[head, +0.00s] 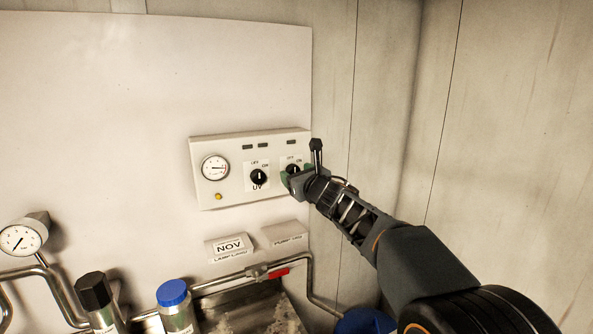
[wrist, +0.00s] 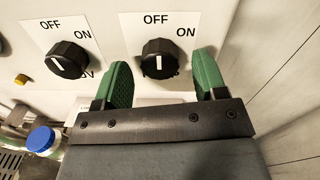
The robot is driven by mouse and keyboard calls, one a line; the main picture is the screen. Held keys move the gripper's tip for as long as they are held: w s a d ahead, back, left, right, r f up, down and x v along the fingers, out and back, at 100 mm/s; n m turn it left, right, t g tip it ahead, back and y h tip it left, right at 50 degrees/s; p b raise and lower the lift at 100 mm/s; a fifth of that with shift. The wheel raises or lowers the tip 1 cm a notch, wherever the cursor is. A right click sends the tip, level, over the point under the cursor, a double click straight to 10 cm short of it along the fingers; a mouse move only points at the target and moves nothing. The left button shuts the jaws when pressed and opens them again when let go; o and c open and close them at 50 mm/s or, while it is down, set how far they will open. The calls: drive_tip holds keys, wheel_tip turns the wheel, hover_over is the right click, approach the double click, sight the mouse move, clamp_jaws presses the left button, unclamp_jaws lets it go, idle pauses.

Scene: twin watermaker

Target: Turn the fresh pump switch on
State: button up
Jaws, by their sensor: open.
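The right-hand switch, a black rotary knob (wrist: 160,60) with a white mark, sits on a white plate marked OFF and ON. Its mark points up, close to OFF. The knob also shows in the head view (head: 293,168), partly covered. My gripper (wrist: 163,74) is open, with one green finger on each side below the knob. I cannot tell whether they touch it. The control box (head: 230,196) is on the wall.
The UV knob (head: 258,177) is just left; it also shows in the wrist view (wrist: 67,60). A gauge (head: 215,167) and yellow button (head: 218,196) are further left. Below are label plates, a pipe with a red-handled valve (head: 278,273) and a blue-capped bottle (head: 173,294). A wall corner is right.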

drive_tip(key=shift+w+a, duration=0.25)
drive_tip(key=shift+w, duration=0.25)
drive_tip(key=shift+c, duration=0.2)
drive_tip(key=c, duration=0.9)
